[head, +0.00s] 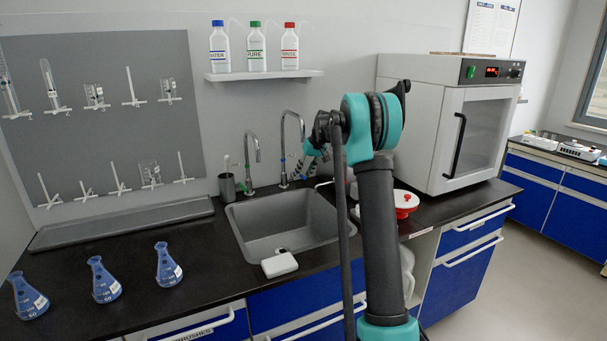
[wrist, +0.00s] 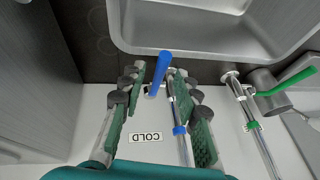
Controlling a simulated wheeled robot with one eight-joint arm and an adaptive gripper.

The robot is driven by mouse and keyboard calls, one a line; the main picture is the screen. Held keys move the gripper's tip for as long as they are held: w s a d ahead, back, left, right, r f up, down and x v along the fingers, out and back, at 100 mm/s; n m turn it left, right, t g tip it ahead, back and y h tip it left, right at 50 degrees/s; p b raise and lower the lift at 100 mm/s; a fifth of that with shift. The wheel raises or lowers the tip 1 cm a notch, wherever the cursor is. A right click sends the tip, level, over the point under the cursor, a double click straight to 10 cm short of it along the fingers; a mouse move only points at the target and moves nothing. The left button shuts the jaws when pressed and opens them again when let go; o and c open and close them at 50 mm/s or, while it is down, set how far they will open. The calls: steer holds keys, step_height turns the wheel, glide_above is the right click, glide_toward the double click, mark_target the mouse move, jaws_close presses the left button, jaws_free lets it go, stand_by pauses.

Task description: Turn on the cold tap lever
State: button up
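The cold tap's blue lever (wrist: 159,74) shows in the wrist view, between the two fingers of my gripper (wrist: 158,72). The fingers are open, with a gap visible on each side of the lever. I cannot tell whether either finger touches it. The tap's steel pipe with a blue band (wrist: 180,130) runs beside the right finger. A COLD label (wrist: 145,137) is on the wall surface between the fingers. In the head view the tap (head: 283,150) stands behind the sink, and my gripper (head: 302,163) is just right of it, partly hidden by my wrist.
A second tap (head: 257,150) with a green lever (wrist: 287,82) stands beside it. A grey cup (head: 227,187) holds brushes. The sink (head: 285,232) lies in front, with a white box (head: 279,265) on its front edge. A white oven (head: 445,120) and red-white container (head: 405,203) stand right.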

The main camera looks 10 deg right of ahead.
steer(key=shift+w+a+f, duration=0.1)
steer(key=shift+w+f, duration=0.05)
steer(key=shift+f, duration=0.25)
jaws_close()
